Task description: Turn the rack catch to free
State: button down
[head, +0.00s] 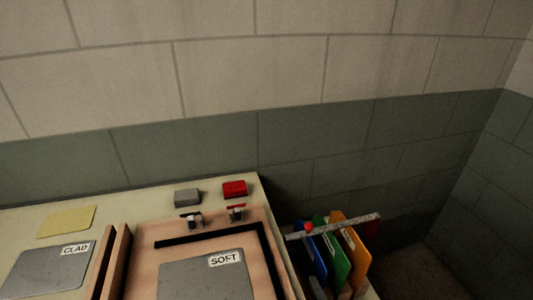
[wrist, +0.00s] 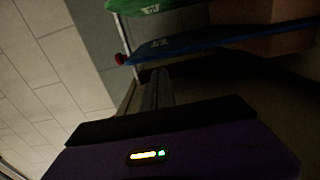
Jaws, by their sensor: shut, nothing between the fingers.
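The rack holds upright coloured boards: a blue board (head: 313,258), a green board (head: 338,262) and an orange board (head: 352,240). A pale bar (head: 345,226) runs across their tops. A small red knob (head: 308,227), which looks like the rack catch, sits near the bar's left end. In the wrist view the red knob (wrist: 121,59) is at the near end of the blue board (wrist: 215,42), beside the bar (wrist: 122,32). My gripper (wrist: 157,78) is shut and empty, its fingers pointing towards the blue board, apart from the knob. My gripper is not clear in the head view.
Left of the rack is a bench (head: 150,200) with a grey block (head: 187,196), a red block (head: 234,188), two small clamps, a yellow sheet (head: 66,221) and grey panels labelled CLAD (head: 50,272) and SOFT (head: 205,280). A tiled wall (head: 330,140) stands close behind.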

jog(key=b+x, duration=0.2)
jog(key=x, duration=0.4)
jog(key=shift+w, duration=0.4)
jog(key=shift+s+a+r+b, duration=0.1)
jog(key=shift+a+b, duration=0.2)
jog(key=shift+a, duration=0.15)
dwell(0.4)
jog(key=shift+r, duration=0.35)
jog(key=shift+a+r+p, duration=0.1)
jog(key=shift+r+p, duration=0.15)
jog(key=shift+p, duration=0.1)
jog(key=shift+a+r, duration=0.1)
jog(key=shift+r, duration=0.05)
jog(key=d+p+v, duration=0.1)
jog(key=p+v, duration=0.1)
jog(key=v, duration=0.4)
jog(key=shift+d, duration=0.2)
dwell(0.5)
